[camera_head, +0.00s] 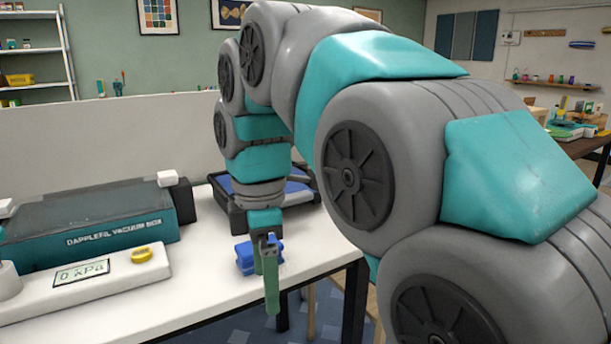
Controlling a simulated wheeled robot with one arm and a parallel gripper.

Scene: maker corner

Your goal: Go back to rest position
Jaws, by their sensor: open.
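My gripper (270,272) hangs at the end of my grey and teal arm, pointing down over the right part of the white table (215,270). It is open, seen nearly edge-on, with one green finger showing clearly in front. A small blue object (245,258) is on the table just behind and left of the fingers. It looks apart from them, but part of it is hidden and I cannot tell for certain whether they touch.
A teal vacuum box (90,240) with a 0 kPa display (82,273) stands on the table's left. A black and blue tray (235,190) lies behind my gripper, partly hidden by my arm. A low pale wall (110,135) runs behind the table. Another workbench (590,143) stands far right.

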